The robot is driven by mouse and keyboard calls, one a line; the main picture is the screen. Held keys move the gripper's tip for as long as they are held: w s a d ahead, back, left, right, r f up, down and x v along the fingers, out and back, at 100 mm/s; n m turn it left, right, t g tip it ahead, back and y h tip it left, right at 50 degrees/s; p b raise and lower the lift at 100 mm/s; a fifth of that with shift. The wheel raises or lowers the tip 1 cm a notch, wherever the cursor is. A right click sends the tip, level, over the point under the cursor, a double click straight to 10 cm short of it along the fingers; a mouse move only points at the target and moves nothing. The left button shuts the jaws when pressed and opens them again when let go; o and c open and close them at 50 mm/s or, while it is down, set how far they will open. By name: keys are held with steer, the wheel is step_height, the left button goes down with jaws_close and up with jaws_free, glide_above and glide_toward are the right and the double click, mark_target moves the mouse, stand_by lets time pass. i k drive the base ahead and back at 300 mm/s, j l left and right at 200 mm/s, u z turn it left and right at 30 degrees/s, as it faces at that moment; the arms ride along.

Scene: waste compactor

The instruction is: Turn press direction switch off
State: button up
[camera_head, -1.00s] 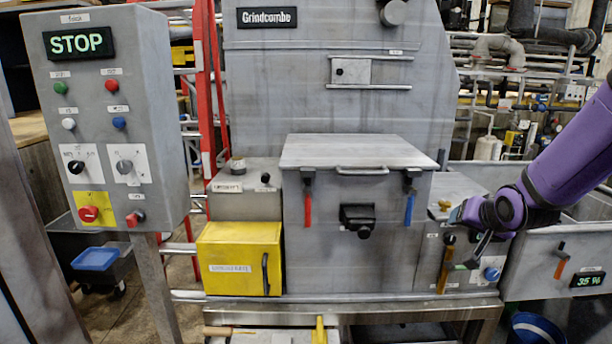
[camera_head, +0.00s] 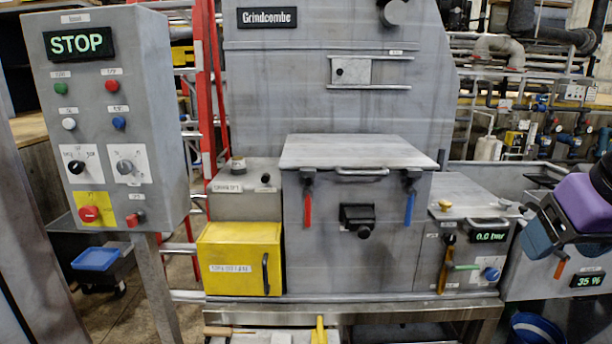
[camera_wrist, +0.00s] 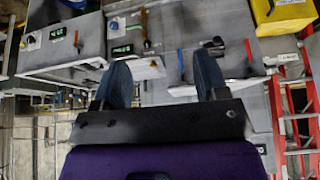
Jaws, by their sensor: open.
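The grey control box (camera_head: 108,120) stands at the left in the head view. It carries two rotary switches on white plates: one with a black knob (camera_head: 76,167) and one with a grey knob (camera_head: 124,166). Their small labels are too blurred to read, so I cannot tell which is the press direction switch. A green STOP display (camera_head: 78,44) is lit above. My gripper (camera_wrist: 162,78) is open and empty, its two blue fingers apart in the wrist view. In the head view it is at the far right (camera_head: 560,238), far from the control box.
A red emergency-style button (camera_head: 89,213) sits below the switches. A yellow box (camera_head: 240,258) and the compactor body (camera_head: 350,230) stand between the control box and my gripper. A small unit shows 0.0 bar (camera_head: 489,236). A red ladder (camera_head: 207,90) stands behind.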

mark_target(75, 167)
steer(key=u, duration=1.3)
